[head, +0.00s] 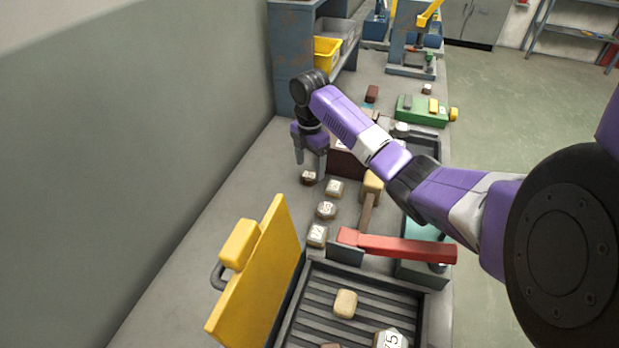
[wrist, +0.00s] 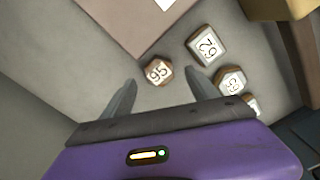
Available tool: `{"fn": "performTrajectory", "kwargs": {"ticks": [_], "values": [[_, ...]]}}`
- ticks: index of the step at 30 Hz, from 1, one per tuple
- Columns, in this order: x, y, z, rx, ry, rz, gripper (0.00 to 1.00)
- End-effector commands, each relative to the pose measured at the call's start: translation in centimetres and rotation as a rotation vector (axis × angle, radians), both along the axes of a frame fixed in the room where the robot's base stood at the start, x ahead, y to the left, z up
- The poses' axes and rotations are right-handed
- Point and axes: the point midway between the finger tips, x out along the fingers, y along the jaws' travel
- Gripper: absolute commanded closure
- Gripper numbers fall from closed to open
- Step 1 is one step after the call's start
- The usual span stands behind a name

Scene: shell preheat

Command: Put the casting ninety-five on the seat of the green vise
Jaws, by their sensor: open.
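The casting ninety-five (wrist: 159,72) is a small brown-rimmed block with a pale top marked 95. It lies on the bench, framed between my fingertips in the wrist view. In the head view it is a small brown block (head: 309,179) just below my gripper (head: 310,169). My gripper points down, open and empty; its fingers also show in the wrist view (wrist: 160,78). I cannot tell whether the fingers reach down around the casting. The green vise (head: 422,112) stands farther back on the right of the bench, with pale and yellow parts on top and a yellow end.
Several other numbered castings (head: 326,210) lie in a row near the ninety-five. A brown box (head: 345,163) stands close to my gripper. In front are a grilled tray (head: 306,300) with a raised yellow lid (head: 262,278) and a red bar (head: 400,247). A wall borders the left.

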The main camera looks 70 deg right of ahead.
Motion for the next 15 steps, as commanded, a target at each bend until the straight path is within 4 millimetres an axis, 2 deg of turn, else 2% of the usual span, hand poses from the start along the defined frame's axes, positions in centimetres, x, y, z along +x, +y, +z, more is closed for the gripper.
{"fn": "performTrajectory", "kwargs": {"ticks": [6,15], "values": [[0.1,0.1,-2.8,0.0,0.001,-0.001,0.31],[0.2,0.1,-3.2,0.0,-0.001,0.0,0.31]]}}
